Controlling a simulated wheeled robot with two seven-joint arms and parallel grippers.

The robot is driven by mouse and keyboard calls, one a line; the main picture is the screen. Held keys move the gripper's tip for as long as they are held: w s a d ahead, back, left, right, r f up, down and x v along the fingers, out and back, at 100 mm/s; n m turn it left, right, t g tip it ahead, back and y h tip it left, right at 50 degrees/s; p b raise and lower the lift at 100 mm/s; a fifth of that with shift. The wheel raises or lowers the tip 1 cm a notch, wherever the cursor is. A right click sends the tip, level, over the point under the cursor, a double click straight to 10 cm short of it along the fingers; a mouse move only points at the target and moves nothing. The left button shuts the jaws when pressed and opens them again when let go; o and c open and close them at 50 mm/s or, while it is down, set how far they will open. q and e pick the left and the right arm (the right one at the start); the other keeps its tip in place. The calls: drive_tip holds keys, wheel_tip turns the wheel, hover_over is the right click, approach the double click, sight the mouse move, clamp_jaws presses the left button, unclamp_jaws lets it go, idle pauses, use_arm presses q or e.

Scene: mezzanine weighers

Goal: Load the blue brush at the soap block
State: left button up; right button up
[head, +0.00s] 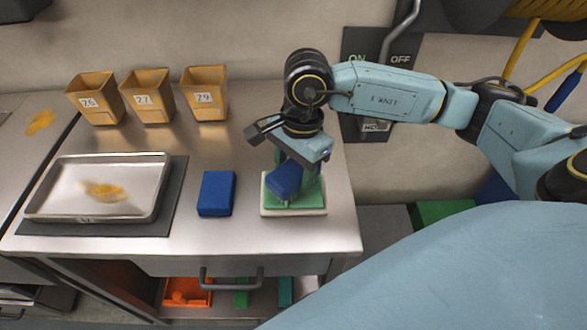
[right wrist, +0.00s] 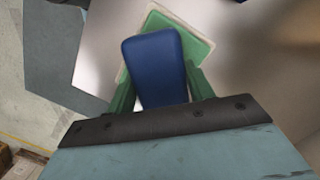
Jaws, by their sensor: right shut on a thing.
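The blue brush (head: 284,182) is in my right gripper (head: 291,174), which is shut on it. The brush is tilted and its lower end is over the green soap block (head: 309,193). I cannot tell whether its underside touches the block. The soap block lies in a shallow cream tray (head: 293,212) near the right end of the steel table. In the right wrist view the blue brush (right wrist: 154,68) sits between the green fingers, with the green block (right wrist: 196,46) behind it. My left gripper is not in view.
A blue block (head: 216,193) lies left of the cream tray. A metal tray with an orange-yellow smear (head: 140,175) stands on a dark mat further left. Three numbered tan bins (head: 148,98) line the back. An orange bin (head: 187,292) sits below. Table between bins and blue block is clear.

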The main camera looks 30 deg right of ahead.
sight(286, 164)
drive_tip(key=shift+s, duration=0.1)
drive_tip(key=shift+r+p, duration=1.85)
drive_tip(key=shift+r, duration=1.65)
drive_tip(key=n, duration=0.1)
drive_tip(key=w+n, duration=0.2)
drive_tip(key=shift+a+n, duration=0.25)
drive_tip(key=shift+n, duration=0.15)
drive_tip(key=w+n, duration=0.1)
drive_tip(key=n, duration=0.3)
drive_tip(key=w+a+n+g+h, duration=0.1)
drive_tip(key=w+n, duration=0.1)
drive_tip(key=n, duration=0.2)
drive_tip(key=w+n, duration=0.1)
drive_tip(key=n, duration=0.3)
drive_tip(key=shift+w+a+r+h, duration=0.15)
drive_tip(key=shift+w+r+h, duration=0.15)
drive_tip(key=shift+h, duration=0.1)
